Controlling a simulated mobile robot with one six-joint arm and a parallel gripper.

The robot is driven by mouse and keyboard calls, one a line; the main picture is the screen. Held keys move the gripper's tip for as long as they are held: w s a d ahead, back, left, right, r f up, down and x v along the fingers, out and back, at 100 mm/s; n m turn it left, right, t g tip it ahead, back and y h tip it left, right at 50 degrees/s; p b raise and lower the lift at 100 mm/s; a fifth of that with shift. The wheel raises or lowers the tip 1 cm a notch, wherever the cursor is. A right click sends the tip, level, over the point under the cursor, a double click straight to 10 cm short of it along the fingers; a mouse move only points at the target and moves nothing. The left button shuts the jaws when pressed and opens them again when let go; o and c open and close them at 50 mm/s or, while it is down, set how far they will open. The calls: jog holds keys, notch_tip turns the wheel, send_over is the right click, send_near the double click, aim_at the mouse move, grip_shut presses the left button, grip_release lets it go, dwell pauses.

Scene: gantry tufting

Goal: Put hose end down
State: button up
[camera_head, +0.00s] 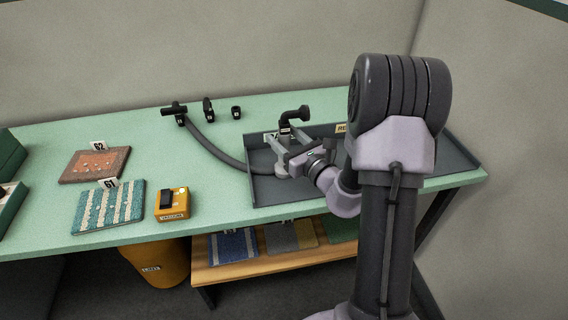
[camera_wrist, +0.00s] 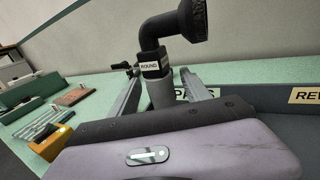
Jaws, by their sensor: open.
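A dark grey hose (camera_head: 215,150) curves from the back of the green table into the grey tray (camera_head: 258,190), where its end is at my gripper. A black angled nozzle (camera_head: 293,115) labelled ROUND stands upright above the grey hose end; it also shows in the wrist view (camera_wrist: 178,30). My gripper (camera_head: 285,143) is open over the tray. In the wrist view its fingers (camera_wrist: 168,82) stand on either side of the grey hose end (camera_wrist: 160,92). Whether they touch it I cannot tell. The lowest part of the hose end is hidden by my gripper.
Several black fittings (camera_head: 208,108) stand at the table's back. A dark green case (camera_head: 10,155) stands at the far left. Bare table lies between the box and tray.

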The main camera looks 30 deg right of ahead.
jog(key=shift+w, duration=0.1)
grip_shut()
dwell(1.3)
